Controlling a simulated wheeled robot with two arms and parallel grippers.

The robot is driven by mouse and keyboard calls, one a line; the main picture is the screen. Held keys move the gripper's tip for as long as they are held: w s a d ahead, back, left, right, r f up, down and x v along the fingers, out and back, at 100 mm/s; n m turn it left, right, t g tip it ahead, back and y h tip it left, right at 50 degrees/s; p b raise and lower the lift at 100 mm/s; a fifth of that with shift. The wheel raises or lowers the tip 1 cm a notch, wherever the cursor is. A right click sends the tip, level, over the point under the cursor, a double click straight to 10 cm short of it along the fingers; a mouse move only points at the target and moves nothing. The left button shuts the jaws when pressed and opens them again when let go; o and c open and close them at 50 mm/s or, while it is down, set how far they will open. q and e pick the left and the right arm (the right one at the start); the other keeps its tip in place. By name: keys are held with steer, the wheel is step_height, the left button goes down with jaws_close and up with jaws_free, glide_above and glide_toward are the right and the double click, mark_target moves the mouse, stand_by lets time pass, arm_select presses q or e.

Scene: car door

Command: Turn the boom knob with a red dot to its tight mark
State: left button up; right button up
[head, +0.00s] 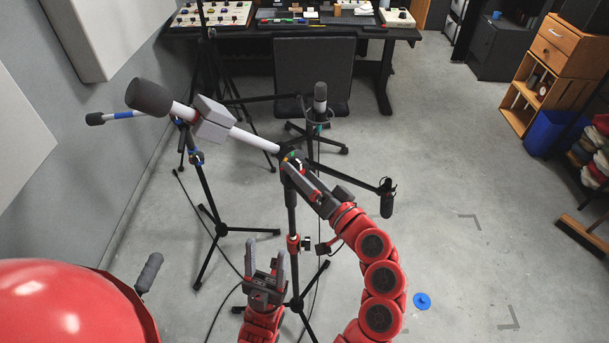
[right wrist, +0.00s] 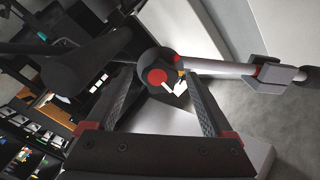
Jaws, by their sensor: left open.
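In the right wrist view, the dark round boom knob (right wrist: 146,64) faces me, with a red dot on its face. A white tick-like mark and a little yellow show beside it, at its lower right. The two fingers of my right gripper (right wrist: 160,76) are spread, with the knob between or just beyond their tips; contact is unclear. In the head view, my right gripper (head: 299,170) is at the joint where the pale boom (head: 252,139) meets its dark stand; the knob is hidden there. My left gripper (head: 265,262) is open and empty, fingers up, lower down beside the stand.
The boom carries a grey box (head: 212,119) and a dark foam microphone (head: 149,97). Other microphone stands (head: 211,200) stand close at the left, and another microphone (head: 386,198) hangs at the right. A desk (head: 290,30) is behind.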

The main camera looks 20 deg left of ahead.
steer(key=shift+s+d, duration=0.35)
steer(key=shift+d, duration=0.1)
steer(key=b+v, duration=0.2)
steer(key=v, duration=0.3)
steer(key=shift+f, duration=0.1)
steer(key=p+v, duration=0.8)
steer(key=v, duration=0.3)
steer(key=shift+d, duration=0.15)
steer(key=shift+s, duration=0.1)
